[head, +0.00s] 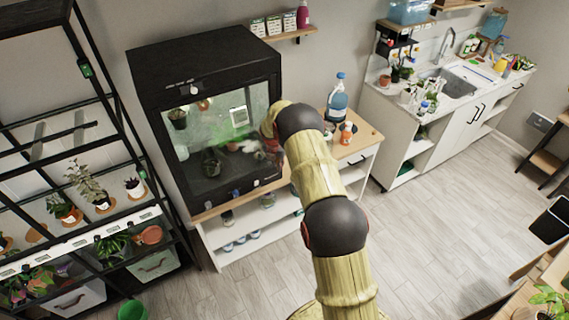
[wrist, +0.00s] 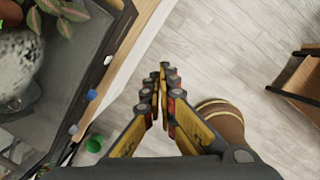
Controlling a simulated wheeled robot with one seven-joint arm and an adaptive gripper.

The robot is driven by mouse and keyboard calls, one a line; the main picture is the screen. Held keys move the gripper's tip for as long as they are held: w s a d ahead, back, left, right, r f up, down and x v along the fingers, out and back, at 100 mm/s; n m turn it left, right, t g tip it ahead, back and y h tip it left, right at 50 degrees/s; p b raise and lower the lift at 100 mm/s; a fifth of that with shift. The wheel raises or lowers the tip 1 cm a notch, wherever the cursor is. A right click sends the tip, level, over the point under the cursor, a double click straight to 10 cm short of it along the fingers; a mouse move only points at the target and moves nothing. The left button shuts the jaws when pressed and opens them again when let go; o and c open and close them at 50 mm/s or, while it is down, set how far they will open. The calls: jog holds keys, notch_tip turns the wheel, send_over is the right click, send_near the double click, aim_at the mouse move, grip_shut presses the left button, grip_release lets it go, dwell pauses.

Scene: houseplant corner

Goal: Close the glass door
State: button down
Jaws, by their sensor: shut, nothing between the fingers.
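The black cabinet (head: 205,60) stands on a wooden-topped bench against the wall. Its glass door (head: 215,130) shows at the front, with plants and greenish haze behind it; I cannot tell whether it stands ajar. The cabinet's lower front edge, with small knobs (wrist: 91,95), lies to the left, apart from the fingers.
A black shelf rack (head: 75,135) with potted plants stands left of the cabinet. A blue bottle (head: 338,100) stands on the bench (head: 360,138) to the right. A sink counter (head: 445,105) is farther right. The wooden floor (head: 420,225) between is clear. A green pot (head: 132,311) is at lower left.

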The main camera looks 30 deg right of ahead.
jog(key=b+v, duration=0.1)
jog(key=v, duration=0.9)
jog(key=shift+s+d+b, duration=0.25)
jog(key=shift+d+b, duration=0.1)
jog(key=shift+b, duration=0.05)
